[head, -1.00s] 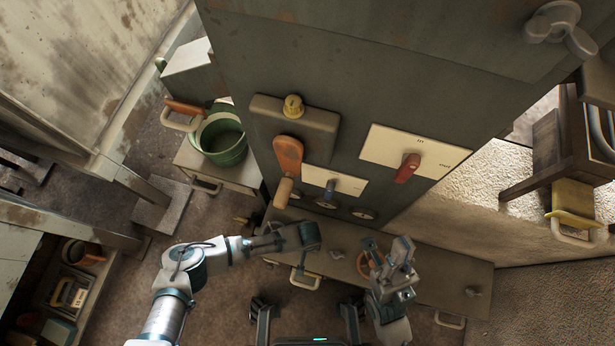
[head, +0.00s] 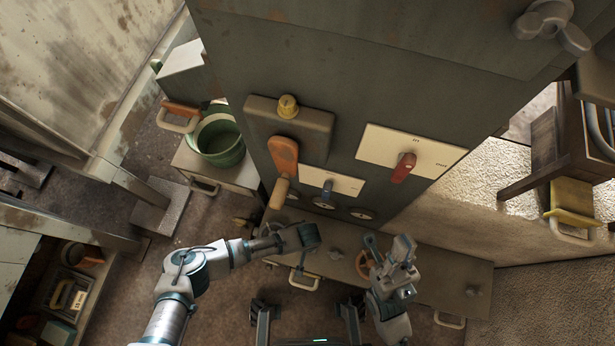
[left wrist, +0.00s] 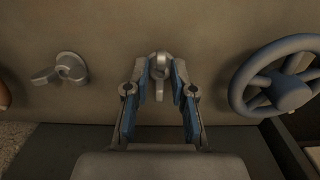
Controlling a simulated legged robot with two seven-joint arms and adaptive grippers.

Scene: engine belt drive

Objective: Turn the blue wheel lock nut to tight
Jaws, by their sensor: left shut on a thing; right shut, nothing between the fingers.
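In the left wrist view, a blue spoked wheel (left wrist: 285,90) stands at the right, partly cut by the frame edge. A grey lock nut with a lever (left wrist: 159,85) sits on the panel to its left. My left gripper's fingers (left wrist: 160,75) are on either side of this nut's lever and shut on it. In the head view, my left gripper (head: 308,236) is at the low grey panel; the nut and blue wheel cannot be made out there. My right gripper (head: 404,249) is shut and empty, near an orange wheel (head: 368,255).
Another grey wing nut (left wrist: 68,70) sits at the left of the left wrist view. In the head view, a tall cabinet holds an orange lever (head: 284,158), a red knob (head: 403,167) and a yellow knob (head: 288,105). A green bucket (head: 222,150) stands left of it.

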